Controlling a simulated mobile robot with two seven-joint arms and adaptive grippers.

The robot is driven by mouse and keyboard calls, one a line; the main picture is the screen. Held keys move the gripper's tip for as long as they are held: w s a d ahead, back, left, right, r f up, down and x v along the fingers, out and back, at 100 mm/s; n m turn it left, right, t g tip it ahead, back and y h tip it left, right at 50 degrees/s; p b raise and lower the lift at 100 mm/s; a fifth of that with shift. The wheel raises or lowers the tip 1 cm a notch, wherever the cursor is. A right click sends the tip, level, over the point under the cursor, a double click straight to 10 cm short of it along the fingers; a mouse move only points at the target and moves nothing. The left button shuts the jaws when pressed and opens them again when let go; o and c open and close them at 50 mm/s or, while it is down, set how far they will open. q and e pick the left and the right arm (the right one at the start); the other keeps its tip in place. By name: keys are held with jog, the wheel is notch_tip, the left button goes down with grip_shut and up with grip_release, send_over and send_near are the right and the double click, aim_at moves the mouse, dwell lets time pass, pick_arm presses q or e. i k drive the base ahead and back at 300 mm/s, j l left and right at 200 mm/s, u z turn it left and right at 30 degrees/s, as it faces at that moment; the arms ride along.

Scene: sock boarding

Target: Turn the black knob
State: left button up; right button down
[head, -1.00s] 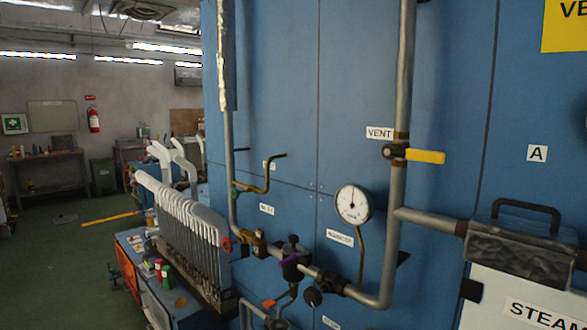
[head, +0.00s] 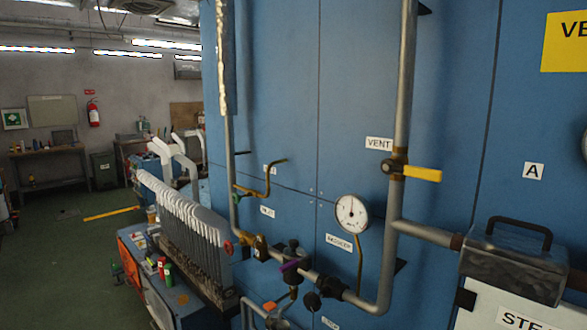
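A round black knob (head: 312,300) sits low on the pipework, just below and left of a dark fitting (head: 329,286) on the grey pipe. Another small black knob-like top (head: 293,245) stands on a dark valve body with a purple handle (head: 289,265), a little up and left. I cannot tell from the picture which of these the task names. Neither of my grippers is in view, and nothing of mine touches either knob.
A round white gauge (head: 351,214) is above the knobs. A yellow-handled vent valve (head: 422,174) and a dark box with a handle (head: 515,262) are to the right. A rack of white upright forms (head: 183,225) stands left on a blue cart. Green floor (head: 60,262) is clear at far left.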

aim_at(313, 302)
jog(key=k, duration=1)
